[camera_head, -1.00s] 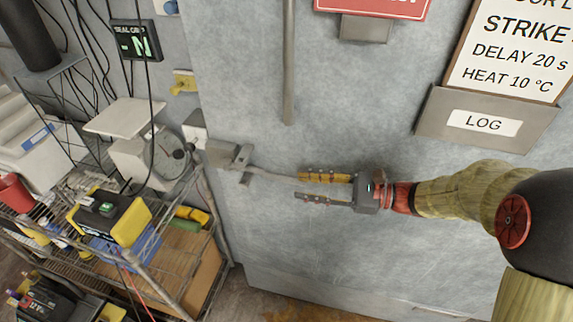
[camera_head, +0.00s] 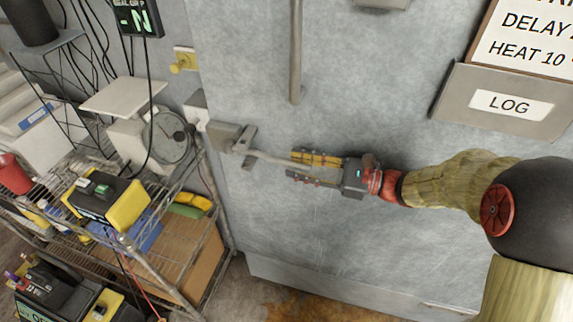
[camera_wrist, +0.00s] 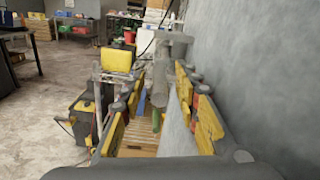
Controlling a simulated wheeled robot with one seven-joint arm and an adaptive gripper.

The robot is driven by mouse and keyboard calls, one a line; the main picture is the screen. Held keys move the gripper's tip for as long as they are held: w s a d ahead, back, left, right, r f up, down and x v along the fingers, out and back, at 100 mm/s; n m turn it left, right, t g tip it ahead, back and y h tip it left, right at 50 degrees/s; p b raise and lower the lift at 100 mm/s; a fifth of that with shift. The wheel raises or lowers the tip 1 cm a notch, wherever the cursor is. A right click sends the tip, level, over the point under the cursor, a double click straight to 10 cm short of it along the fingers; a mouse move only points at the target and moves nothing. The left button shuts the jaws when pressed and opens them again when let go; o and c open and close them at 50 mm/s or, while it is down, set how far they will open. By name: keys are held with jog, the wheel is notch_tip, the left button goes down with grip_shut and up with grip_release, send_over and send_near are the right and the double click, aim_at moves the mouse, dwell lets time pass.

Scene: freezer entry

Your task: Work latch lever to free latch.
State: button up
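The latch (camera_head: 224,135) is a grey metal block on the left edge of the pale grey freezer door. Its lever (camera_head: 272,157) is a thin grey bar running right from an upright bracket, sloping slightly down. My gripper (camera_head: 294,166) has yellow-padded fingers and reaches in from the right, with the lever's free end between them. In the wrist view my gripper (camera_wrist: 160,108) has its fingers wide apart on both sides of the lever (camera_wrist: 178,128). No firm grip on the lever shows. The lever's very tip is hard to make out.
A wire shelf rack (camera_head: 165,285) with a yellow-black device (camera_head: 108,200) and a round dial (camera_head: 168,136) stands close left of the latch. A vertical bar (camera_head: 296,50) is on the door above my gripper. A LOG holder (camera_head: 470,100) is at upper right.

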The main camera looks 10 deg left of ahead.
aim_at(275, 160)
jog(key=shift+w+a+b, duration=0.15)
jog(key=shift+a+b, duration=0.15)
jog(key=shift+a, duration=1.45)
jog(key=shift+c, duration=0.5)
grip_shut()
